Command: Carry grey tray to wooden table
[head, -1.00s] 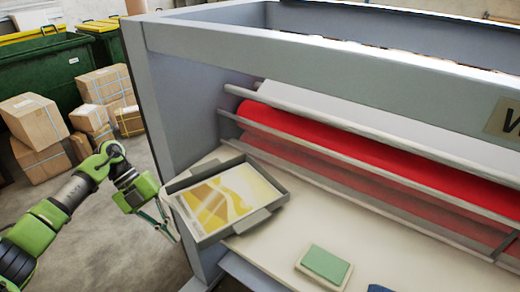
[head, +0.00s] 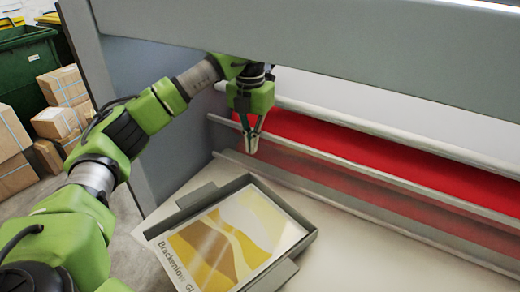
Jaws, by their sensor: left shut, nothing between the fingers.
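The grey tray (head: 306,243) lies on the pale bed of the laminator. It holds a flat print (head: 235,238) with yellow, brown and white wavy shapes and some lettering. My left gripper (head: 251,148) points down above and behind the tray's far edge, in front of the red roller. Its fingers are together and empty, apart from the tray. My right gripper is not in view. No wooden table shows.
The red roller (head: 330,148) and its metal bars run across behind the tray. The laminator's grey top beam (head: 330,45) crosses above my left arm. Cardboard boxes (head: 62,86) and a green bin (head: 28,62) stand at the left. The pale bed (head: 350,255) is clear right of the tray.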

